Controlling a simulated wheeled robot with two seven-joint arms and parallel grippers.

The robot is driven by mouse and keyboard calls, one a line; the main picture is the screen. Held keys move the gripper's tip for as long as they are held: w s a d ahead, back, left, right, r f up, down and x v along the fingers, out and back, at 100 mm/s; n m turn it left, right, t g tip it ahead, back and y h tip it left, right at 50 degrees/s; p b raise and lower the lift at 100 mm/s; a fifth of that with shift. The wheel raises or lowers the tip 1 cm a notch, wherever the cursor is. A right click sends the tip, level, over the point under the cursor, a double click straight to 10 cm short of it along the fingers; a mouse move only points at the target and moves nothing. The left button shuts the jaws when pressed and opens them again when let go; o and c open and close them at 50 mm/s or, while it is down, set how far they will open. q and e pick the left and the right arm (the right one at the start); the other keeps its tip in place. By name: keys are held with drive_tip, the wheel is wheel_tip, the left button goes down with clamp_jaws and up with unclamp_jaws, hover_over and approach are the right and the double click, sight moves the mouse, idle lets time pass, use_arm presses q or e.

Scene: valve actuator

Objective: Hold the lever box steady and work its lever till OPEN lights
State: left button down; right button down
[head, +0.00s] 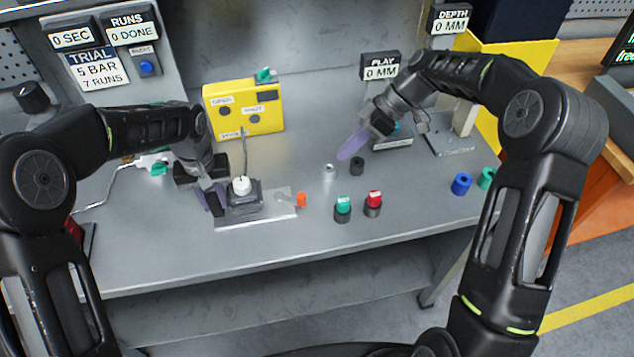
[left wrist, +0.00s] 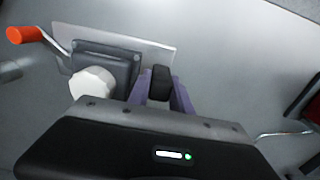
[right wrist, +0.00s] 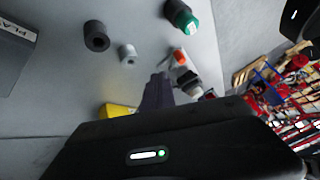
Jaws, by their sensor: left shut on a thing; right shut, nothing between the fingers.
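The lever box (head: 246,207) is a dark grey box with a white knob (head: 241,186) on top. It stands on a light plate (head: 282,212) on the bench. Its lever with an orange tip (head: 301,199) points to the right; the tip also shows in the left wrist view (left wrist: 18,35). My left gripper (head: 214,202) is at the box's left side. Its purple fingers are shut on a black block (left wrist: 160,84) beside the box. My right gripper (head: 345,154) is shut and empty, above the bench, right of and behind the lever. The yellow panel (head: 268,117) has dark round lamps.
Green (head: 343,208) and red (head: 373,203) capped cylinders stand right of the lever. A small silver ring (head: 329,169) and a dark cylinder (head: 357,166) stand behind them. Blue (head: 461,184) and green rings are further right. The front bench strip is clear.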

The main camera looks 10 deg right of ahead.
drive_tip(key=shift+d+m, duration=0.2)
drive_tip(key=shift+m, duration=0.7)
drive_tip(key=shift+d+m, duration=0.2)
drive_tip(key=shift+m, duration=0.7)
drive_tip(key=shift+f, duration=0.1)
drive_tip(key=x, duration=1)
drive_tip(key=shift+s, duration=0.1)
drive_tip(key=shift+s+a, duration=0.75)
drive_tip(key=shift+a, duration=0.15)
drive_tip(key=shift+s+a, duration=0.4)
drive_tip(key=shift+a, duration=0.15)
